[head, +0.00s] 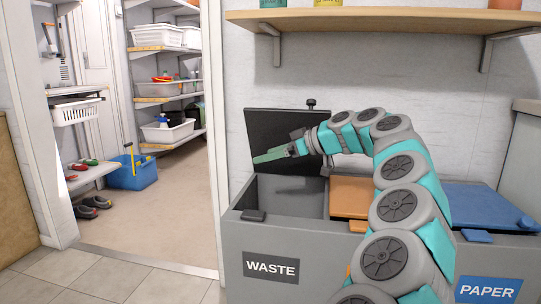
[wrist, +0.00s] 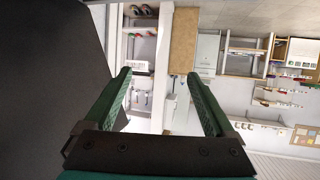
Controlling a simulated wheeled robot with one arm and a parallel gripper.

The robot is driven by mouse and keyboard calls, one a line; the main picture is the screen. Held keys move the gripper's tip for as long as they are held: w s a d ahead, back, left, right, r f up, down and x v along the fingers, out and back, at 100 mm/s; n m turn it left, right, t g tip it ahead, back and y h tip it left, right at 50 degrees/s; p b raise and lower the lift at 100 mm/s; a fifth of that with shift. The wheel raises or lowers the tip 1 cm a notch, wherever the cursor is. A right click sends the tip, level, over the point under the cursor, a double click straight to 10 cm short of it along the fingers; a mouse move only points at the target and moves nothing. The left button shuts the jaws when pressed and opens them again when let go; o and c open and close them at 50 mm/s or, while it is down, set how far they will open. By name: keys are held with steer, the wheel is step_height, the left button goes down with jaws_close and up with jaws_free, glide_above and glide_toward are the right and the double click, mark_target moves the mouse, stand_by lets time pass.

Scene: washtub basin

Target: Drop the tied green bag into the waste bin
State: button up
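The waste bin (head: 271,238) is the left compartment of a grey bin unit, labelled WASTE, with its dark lid (head: 262,130) raised against the wall. My gripper (head: 266,156) is above the open waste compartment, in front of the raised lid, pointing left. In the wrist view its two green fingers (wrist: 160,74) stand wide apart with nothing between them. No tied green bag shows in either view. The bottom of the waste compartment is hidden from the head camera.
An orange lid (head: 350,196) and a blue lid (head: 482,206) marked PAPER below cover the compartments to the right. A wooden shelf (head: 390,20) hangs above. A doorway at left shows shelves and a blue bucket (head: 131,172). The tiled floor at front left is clear.

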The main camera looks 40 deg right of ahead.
steer(key=v, duration=0.8)
steer(key=shift+p, duration=0.35)
steer(key=shift+w, duration=0.1)
stand_by(0.4)
